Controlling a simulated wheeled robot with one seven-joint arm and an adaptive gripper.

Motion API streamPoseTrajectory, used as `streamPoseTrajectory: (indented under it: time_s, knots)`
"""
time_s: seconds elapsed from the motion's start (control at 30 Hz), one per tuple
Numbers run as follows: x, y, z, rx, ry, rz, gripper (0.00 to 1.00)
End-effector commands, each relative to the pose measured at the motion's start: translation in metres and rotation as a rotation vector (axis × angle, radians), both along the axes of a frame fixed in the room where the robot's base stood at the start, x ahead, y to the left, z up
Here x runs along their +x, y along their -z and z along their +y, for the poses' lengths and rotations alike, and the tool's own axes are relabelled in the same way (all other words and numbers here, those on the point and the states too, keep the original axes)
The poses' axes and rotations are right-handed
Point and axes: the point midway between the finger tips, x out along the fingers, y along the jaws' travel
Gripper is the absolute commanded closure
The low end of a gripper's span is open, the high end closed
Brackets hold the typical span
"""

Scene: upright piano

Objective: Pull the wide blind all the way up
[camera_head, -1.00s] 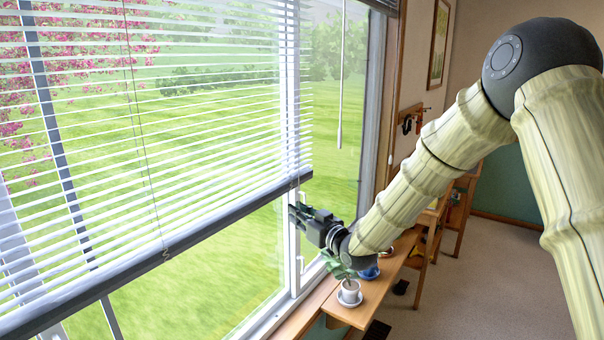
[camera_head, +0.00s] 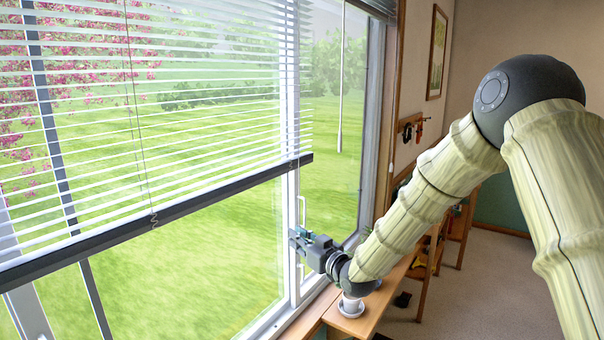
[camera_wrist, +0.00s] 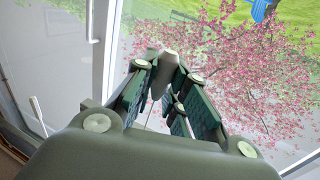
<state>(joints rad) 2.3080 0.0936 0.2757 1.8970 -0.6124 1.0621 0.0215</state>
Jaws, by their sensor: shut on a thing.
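The wide blind (camera_head: 225,130) covers the upper part of the large window in the head view. Its white slats are spread and its dark bottom rail (camera_head: 220,192) slopes down to the left in the picture. Below the rail the glass is bare. My gripper (camera_head: 297,240) is below the rail's right end, beside the window frame. In the wrist view, its fingers are closed around a small grey piece (camera_wrist: 168,68), which looks like the end of a pull cord; the cord itself is hard to make out.
A white pot on a saucer (camera_head: 351,311) stands on the wooden sill (camera_head: 370,318) just below my wrist. A pale hanging rod (camera_head: 340,90) is before the right pane. A second blind (camera_head: 378,8) is gathered at the top right.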

Motion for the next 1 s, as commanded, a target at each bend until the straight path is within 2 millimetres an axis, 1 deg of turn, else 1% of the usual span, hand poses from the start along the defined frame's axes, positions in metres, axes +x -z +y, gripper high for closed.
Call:
streamPoseTrajectory:
  time_s: [0.03,0.3,0.63,0.73,0.87,1.0]
  knots:
    - [0.000,0.013,-0.001,-0.002,0.000,0.004,1.00]
    - [0.000,0.042,-0.001,0.000,0.000,0.004,1.00]
    - [-0.001,0.043,0.000,-0.001,0.000,0.003,1.00]
    - [-0.001,0.046,0.000,-0.001,0.000,0.003,1.00]
    - [-0.001,0.059,0.000,0.000,0.000,0.004,1.00]
    - [-0.001,0.076,0.000,-0.002,0.000,0.004,1.00]
